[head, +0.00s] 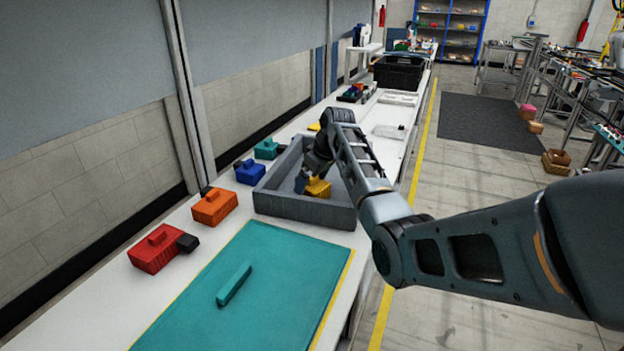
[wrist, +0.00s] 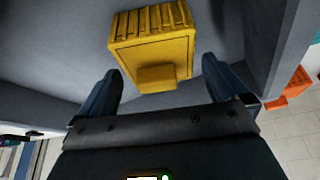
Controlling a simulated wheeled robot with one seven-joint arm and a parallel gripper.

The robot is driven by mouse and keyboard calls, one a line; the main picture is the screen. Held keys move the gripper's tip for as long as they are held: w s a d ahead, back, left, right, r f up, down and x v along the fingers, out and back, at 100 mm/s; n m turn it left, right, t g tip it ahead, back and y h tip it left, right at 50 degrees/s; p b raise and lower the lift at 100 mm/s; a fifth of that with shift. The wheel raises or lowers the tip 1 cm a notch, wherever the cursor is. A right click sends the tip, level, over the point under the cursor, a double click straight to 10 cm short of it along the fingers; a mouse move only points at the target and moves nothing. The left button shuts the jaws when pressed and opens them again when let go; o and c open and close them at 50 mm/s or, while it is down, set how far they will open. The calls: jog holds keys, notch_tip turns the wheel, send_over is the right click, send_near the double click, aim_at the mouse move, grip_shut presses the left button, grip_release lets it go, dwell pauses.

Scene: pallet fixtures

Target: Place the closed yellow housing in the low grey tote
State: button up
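The yellow housing (head: 319,188) sits inside the low grey tote (head: 303,208), near its right side. In the wrist view the housing (wrist: 155,45) shows a ribbed side and a small block on its face; it looks closed. My gripper (head: 303,181) reaches down into the tote beside the housing. In the wrist view its two blue fingers (wrist: 160,75) are spread wide, with clear gaps to the small block between them. The housing rests on the tote floor as far as I can see; its underside is hidden.
Red (head: 157,249), orange (head: 214,207), blue (head: 249,173) and green (head: 267,149) housings stand in a row left of the tote. A teal mat (head: 200,310) with a teal bar (head: 234,285) lies in front. A black crate (head: 398,73) stands farther back. The tote walls surround my gripper.

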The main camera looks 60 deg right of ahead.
jog(key=v, duration=1.2)
jog(key=shift+r+b, duration=0.25)
jog(key=shift+b, duration=0.1)
